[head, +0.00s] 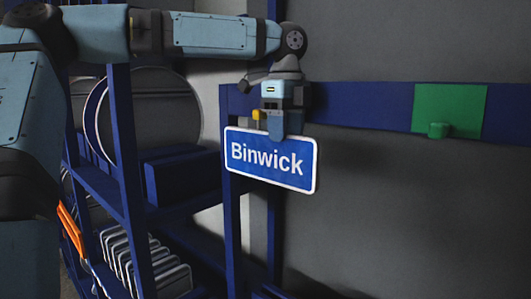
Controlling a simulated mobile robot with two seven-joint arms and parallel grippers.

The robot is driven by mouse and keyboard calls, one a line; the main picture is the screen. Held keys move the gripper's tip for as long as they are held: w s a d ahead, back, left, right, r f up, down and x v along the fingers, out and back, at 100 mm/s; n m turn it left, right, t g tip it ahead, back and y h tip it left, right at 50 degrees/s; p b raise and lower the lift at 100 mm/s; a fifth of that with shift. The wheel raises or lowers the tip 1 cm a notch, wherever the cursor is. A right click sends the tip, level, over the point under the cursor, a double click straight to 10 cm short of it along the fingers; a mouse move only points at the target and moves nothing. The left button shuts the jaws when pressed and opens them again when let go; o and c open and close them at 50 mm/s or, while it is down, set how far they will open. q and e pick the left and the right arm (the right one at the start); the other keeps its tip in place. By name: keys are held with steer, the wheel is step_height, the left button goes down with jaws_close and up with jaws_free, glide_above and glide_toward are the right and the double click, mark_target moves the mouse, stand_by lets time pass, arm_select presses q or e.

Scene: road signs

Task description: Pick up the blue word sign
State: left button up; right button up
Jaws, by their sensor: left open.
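The blue word sign (270,160) reads "Binwick" in white letters with a white border. It is slightly tilted, its right side lower, in front of a blue upright post. My left gripper (275,132) points down at the sign's top edge, with a finger overlapping the front of the sign near the middle of that edge. The gripper is open. Whether it touches the sign cannot be told. What holds the sign from behind is hidden. My right gripper is not in view.
A blue rail (365,107) runs right from the post and carries a green plate (449,110) with a green knob. Blue shelving (130,170) stands at the left, with round sign blanks and several white-edged frames (145,262). The grey wall at the lower right is clear.

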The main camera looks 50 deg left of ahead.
arm_select(q)
steer(key=shift+f, duration=0.2)
steer(key=shift+c, duration=0.2)
jaws_close()
steer(key=shift+r, duration=0.1)
steer(key=shift+r, duration=0.1)
